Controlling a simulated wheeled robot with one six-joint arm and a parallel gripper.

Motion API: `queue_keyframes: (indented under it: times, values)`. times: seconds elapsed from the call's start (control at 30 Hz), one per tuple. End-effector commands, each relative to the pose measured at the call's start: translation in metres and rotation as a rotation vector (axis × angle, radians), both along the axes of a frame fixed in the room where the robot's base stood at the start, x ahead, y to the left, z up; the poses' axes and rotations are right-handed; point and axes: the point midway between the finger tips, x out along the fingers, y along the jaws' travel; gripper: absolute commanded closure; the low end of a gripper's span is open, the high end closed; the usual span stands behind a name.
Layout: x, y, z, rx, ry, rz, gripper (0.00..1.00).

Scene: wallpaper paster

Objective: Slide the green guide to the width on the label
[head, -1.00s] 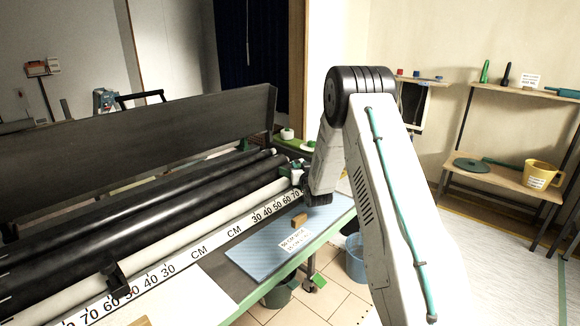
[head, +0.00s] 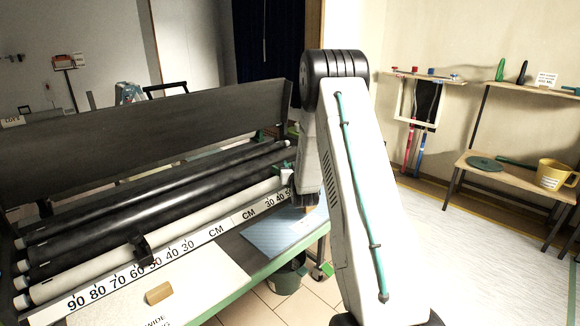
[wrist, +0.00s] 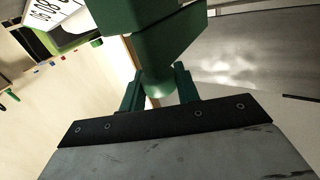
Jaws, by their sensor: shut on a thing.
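In the wrist view, my gripper (wrist: 158,82) has its two dark green fingers closed around the rounded lower end of a green guide (wrist: 165,38). The guide's blocky body fills the top middle of that view. In the head view, my arm hides the fingers and most or all of the guide near the right end of the rollers. The white width scale (head: 196,239) runs along the machine's front edge, with numbers on both sides of "CM". A white label (head: 160,321) at the bottom edge shows "WIDE"; its number is out of view.
Long dark rollers (head: 150,198) and a dark upright panel (head: 130,145) lie left of my arm. A blue sheet (head: 268,236) lies on the table, with a small wooden block (head: 158,293) further left. A shelf with a yellow jug (head: 556,174) stands right. Floor between is open.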

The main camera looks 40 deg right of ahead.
Motion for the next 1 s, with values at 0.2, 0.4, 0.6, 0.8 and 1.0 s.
queue_keyframes:
  times: [0.2, 0.4, 0.6, 0.8, 1.0]
  values:
    - [0.000, 0.000, 0.000, 0.000, 0.000, 0.000, 0.47]
    - [-0.002, 0.001, 0.000, 0.000, 0.000, 0.000, 0.47]
    - [-0.024, 0.015, 0.000, 0.001, 0.002, 0.000, 0.47]
    - [-0.052, 0.033, 0.000, 0.001, 0.001, 0.000, 0.47]
    - [-0.065, 0.041, 0.000, 0.001, 0.001, 0.000, 0.47]
